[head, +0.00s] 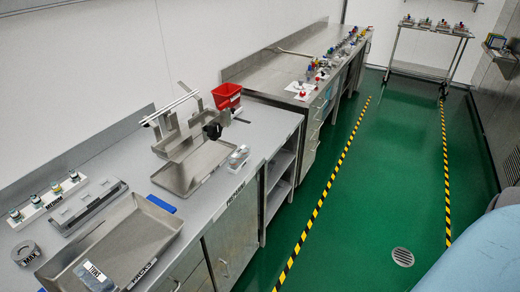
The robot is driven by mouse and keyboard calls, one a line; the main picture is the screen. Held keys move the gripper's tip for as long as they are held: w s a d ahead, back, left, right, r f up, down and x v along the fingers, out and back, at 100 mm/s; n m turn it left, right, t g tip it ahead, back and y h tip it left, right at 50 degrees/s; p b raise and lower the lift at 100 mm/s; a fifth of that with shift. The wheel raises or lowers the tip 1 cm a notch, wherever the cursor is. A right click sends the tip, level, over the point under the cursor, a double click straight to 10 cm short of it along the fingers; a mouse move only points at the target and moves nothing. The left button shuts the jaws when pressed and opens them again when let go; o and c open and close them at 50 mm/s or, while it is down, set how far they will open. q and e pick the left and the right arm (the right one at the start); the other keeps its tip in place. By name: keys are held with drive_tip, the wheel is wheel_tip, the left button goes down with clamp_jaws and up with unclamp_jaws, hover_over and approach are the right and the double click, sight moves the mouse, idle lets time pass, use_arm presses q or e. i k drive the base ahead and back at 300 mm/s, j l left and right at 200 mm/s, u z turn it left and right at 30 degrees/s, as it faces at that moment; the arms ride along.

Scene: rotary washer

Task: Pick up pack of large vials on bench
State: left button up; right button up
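I cannot tell for sure which item is the pack of large vials. A small clear-and-white pack (238,157) lies near the front edge of the near bench (255,128), right of a metal tray; its contents are too small to make out. A white rack (47,199) with several colored-top vials stands at the left of the same bench; its label is hard to read. Neither of my grippers is in view.
Metal trays (120,240) and a metal stand (185,135) take up much of the near bench. A red bin (227,96) stands behind. Small colored items line the far bench (275,72). A cart (428,50) stands at the back. The green floor (370,190) is clear.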

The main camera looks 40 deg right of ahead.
sight(238, 159)
drive_tip(key=z, duration=1)
